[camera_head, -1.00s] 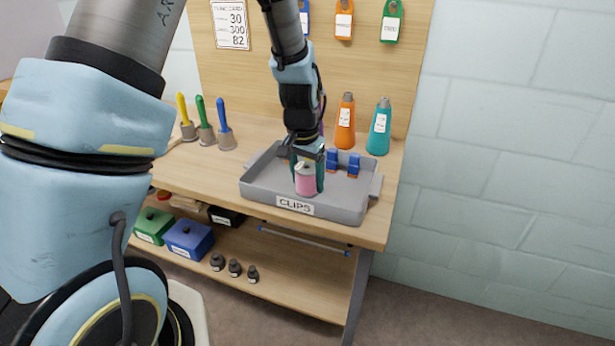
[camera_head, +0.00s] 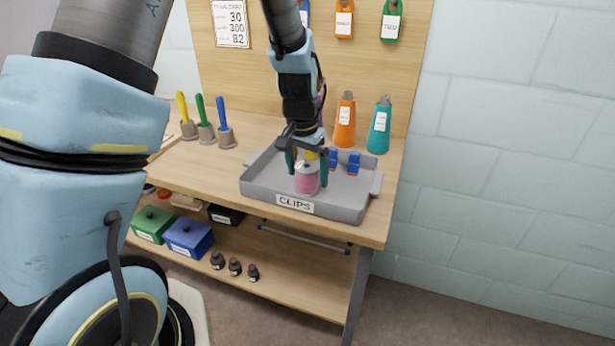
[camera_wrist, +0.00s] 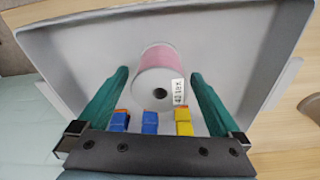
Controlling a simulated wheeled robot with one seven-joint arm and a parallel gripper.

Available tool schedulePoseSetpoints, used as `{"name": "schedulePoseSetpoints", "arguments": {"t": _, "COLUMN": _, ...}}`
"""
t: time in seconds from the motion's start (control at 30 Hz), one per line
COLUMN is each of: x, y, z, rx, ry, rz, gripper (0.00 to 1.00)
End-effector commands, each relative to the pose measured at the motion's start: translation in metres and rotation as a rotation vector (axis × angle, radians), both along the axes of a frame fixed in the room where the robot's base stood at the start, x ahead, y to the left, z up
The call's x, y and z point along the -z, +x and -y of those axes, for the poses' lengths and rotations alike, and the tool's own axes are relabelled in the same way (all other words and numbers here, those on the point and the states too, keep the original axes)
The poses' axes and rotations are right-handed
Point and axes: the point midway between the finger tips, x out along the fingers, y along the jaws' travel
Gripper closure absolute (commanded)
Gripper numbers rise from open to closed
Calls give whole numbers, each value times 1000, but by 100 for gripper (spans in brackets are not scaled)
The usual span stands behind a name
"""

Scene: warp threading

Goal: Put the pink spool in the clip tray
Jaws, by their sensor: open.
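The pink spool (camera_head: 307,180) stands inside the grey clip tray (camera_head: 346,205), near the tray's front side above the CLIPS label. In the wrist view the spool (camera_wrist: 156,62) shows its white top with a dark hole and a small printed label. My gripper (camera_head: 308,178) is low over the tray, its green fingers spread on either side of the spool. In the wrist view the fingers (camera_wrist: 158,92) are apart, with clear gaps to the spool. Two blue clips (camera_head: 353,163) and a yellow clip (camera_wrist: 183,122) are also in the tray.
An orange cone (camera_head: 345,122) and a teal cone (camera_head: 380,128) stand behind the tray. Several handled tools (camera_head: 225,125) stand to the left on the bench (camera_head: 190,165). A lower shelf holds a green box (camera_head: 153,224) and a blue box (camera_head: 188,238).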

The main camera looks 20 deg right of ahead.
Motion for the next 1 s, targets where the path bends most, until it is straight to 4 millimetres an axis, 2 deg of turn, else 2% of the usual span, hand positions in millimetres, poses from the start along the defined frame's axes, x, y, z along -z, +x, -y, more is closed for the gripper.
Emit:
{"name": "schedulePoseSetpoints", "arguments": {"t": 0.2, "x": -47, "y": -3, "z": -4, "rx": 0, "ry": -5, "rz": 5, "gripper": 0}}
{"name": "schedulePoseSetpoints", "arguments": {"t": 0.4, "x": -83, "y": -5, "z": -8, "rx": 1, "ry": -3, "rz": 4, "gripper": 0}}
{"name": "schedulePoseSetpoints", "arguments": {"t": 0.6, "x": -101, "y": -7, "z": -10, "rx": 0, "ry": -2, "rz": 1, "gripper": 0}}
{"name": "schedulePoseSetpoints", "arguments": {"t": 0.8, "x": -103, "y": -7, "z": -12, "rx": -5, "ry": 0, "rz": 0, "gripper": 0}}
{"name": "schedulePoseSetpoints", "arguments": {"t": 0.87, "x": -103, "y": -4, "z": -21, "rx": -27, "ry": 0, "rz": 0, "gripper": 0}}
{"name": "schedulePoseSetpoints", "arguments": {"t": 0.9, "x": -103, "y": -1, "z": -31, "rx": -54, "ry": -1, "rz": 0, "gripper": 0}}
{"name": "schedulePoseSetpoints", "arguments": {"t": 0.97, "x": -102, "y": 5, "z": -56, "rx": -118, "ry": -1, "rz": 0, "gripper": 0}}
{"name": "schedulePoseSetpoints", "arguments": {"t": 1.0, "x": -101, "y": 9, "z": -77, "rx": -172, "ry": -3, "rz": 1, "gripper": 0}}
